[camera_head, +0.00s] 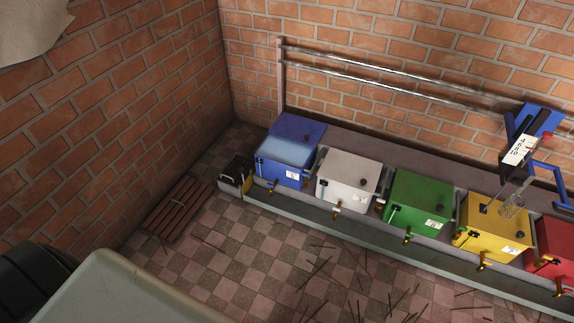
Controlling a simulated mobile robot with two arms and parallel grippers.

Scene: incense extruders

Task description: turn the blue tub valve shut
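The blue tub (268,173) stands at the left end of a row of coloured tubs along the back wall. Its top shows a pale blue surface, with a darker blue panel (298,128) behind it. A small brass-coloured valve (272,187) sits low on its front face, above the trough. The valve is too small to tell how its handle is turned. A white label (292,174) is on the tub's front. Neither of my grippers is in view.
White (345,172), green (415,195), yellow (497,230) and red (558,245) tubs stand to the right. A blue carriage (537,120) hangs on wall rails (400,88). A small dark box (237,172) and wooden slats (178,205) lie left. Thin sticks litter the tiled floor.

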